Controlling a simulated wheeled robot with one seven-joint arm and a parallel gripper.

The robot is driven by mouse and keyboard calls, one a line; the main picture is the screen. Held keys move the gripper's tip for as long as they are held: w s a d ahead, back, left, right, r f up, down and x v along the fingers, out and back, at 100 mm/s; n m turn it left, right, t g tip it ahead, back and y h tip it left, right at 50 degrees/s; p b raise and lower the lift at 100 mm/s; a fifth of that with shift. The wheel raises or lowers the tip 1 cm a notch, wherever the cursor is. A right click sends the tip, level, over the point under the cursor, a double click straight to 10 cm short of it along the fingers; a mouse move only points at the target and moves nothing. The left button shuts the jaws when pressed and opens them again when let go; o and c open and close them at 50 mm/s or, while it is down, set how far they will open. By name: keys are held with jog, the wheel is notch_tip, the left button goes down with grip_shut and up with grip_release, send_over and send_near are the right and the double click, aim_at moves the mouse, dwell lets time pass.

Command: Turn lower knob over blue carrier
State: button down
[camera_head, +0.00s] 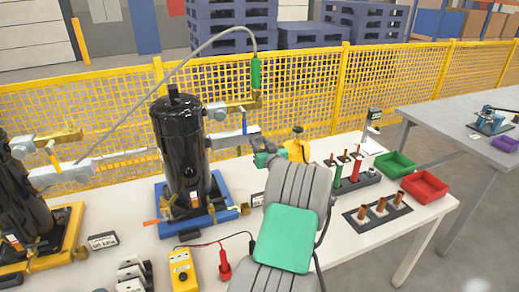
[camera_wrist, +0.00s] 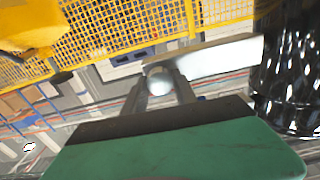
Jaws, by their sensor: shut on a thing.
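The blue carrier (camera_head: 172,228) stands on the white table and bears a black upright compressor (camera_head: 178,140). A brass-and-grey upper fitting (camera_head: 222,110) and a pale lower fitting (camera_head: 228,139) reach out to the compressor's right. My gripper (camera_wrist: 158,82) is at the outer end of the lower fitting. In the wrist view, its two fingers are shut on a round, pale knob (camera_wrist: 158,76), with the pale bar (camera_wrist: 225,56) running right toward the shiny black compressor (camera_wrist: 290,75). In the head view, my wrist partly hides the fingertips and the knob.
A yellow fitting (camera_head: 298,150) stands close to the right of my wrist. Green (camera_head: 394,164) and red bins (camera_head: 425,186) are at right. A yellow tester (camera_head: 182,270) lies in front.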

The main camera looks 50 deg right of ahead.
jog(key=m+b, duration=0.1)
jog(key=m, duration=0.3)
jog(key=shift+m+b, duration=0.3)
jog(key=shift+b, duration=0.1)
jog(key=m, duration=0.3)
jog(key=shift+m, duration=0.3)
jog(key=m, duration=0.4)
jog(key=shift+r+m, duration=0.1)
jog(key=shift+m, duration=0.2)
jog(key=m+p, duration=0.1)
jog(key=m, duration=0.2)
jog(key=shift+m, duration=0.3)
jog(key=m+p, duration=0.2)
jog(key=m, duration=0.1)
jog(key=shift+m, duration=0.3)
jog(key=m+p, duration=0.2)
jog(key=m, duration=0.1)
jog(key=shift+m, duration=0.3)
jog(key=m+p, duration=0.2)
jog(key=m, duration=0.2)
jog(key=shift+m+p, duration=0.8)
jog(key=shift+m, duration=0.5)
